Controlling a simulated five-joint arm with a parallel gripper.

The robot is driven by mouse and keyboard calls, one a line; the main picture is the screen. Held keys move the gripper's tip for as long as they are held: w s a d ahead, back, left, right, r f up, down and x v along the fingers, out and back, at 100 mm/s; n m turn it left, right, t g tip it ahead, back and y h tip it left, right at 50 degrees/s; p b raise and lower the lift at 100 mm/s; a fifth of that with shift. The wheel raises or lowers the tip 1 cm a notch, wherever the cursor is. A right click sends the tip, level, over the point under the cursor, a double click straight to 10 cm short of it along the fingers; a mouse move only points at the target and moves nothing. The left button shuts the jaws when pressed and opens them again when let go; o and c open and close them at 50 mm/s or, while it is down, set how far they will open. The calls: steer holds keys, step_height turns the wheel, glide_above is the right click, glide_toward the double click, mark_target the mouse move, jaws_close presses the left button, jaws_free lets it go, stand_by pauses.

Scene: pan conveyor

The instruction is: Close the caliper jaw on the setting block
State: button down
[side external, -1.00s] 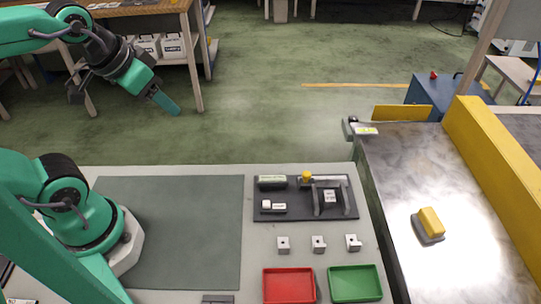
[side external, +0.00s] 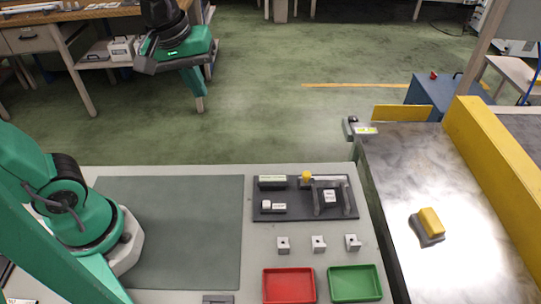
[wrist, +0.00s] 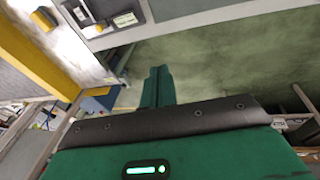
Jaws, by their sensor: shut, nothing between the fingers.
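The caliper (side external: 325,180) lies on a dark fixture plate (side external: 290,213) on the table, with grey jaws and a yellow knob (side external: 306,176). The setting block (side external: 329,197), small and white with a label, sits between its jaws; whether both jaws touch it is too small to tell. My gripper (side external: 198,104) hangs over the floor beyond the table's far edge, well left of the caliper and apart from it. In the wrist view its green fingers (wrist: 158,72) are together and empty. Part of the fixture plate (wrist: 105,27) shows at that view's top.
A red tray (side external: 289,286), a green tray (side external: 355,283) and 3 small grey blocks (side external: 318,243) stand in front of the fixture. A grey mat (side external: 170,230) lies left, clear. The conveyor (side external: 400,180) at right carries a yellow block (side external: 431,221) and has a yellow side wall (side external: 495,170).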

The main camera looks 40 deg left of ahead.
steer(key=w+d+f+n+g, duration=0.3)
steer(key=w+d+n, duration=0.45)
steer(key=n, duration=0.25)
steer(key=n+g+y, duration=0.2)
steer(key=n+g, duration=0.1)
steer(key=n, duration=0.8)
glide_above(300, 183)
step_height(300, 183, down, 8)
steer(key=shift+s+a+f, duration=0.2)
steer(key=shift+s, duration=0.1)
steer(key=x, duration=0.9)
steer(key=shift+s+a+f, duration=0.15)
steer(key=shift+a+f, duration=0.15)
steer(key=shift+a, duration=0.15)
steer(key=shift+d+f, duration=0.1)
steer(key=shift+f, duration=0.1)
steer(key=shift+w+d+f, duration=0.15)
steer(key=shift+w+d, duration=0.4)
steer(key=shift+w, duration=0.25)
steer(key=shift+w+d+f, duration=0.1)
steer(key=shift+w+d, duration=0.45)
steer(key=shift+w, duration=0.25)
steer(key=shift+w, duration=0.1)
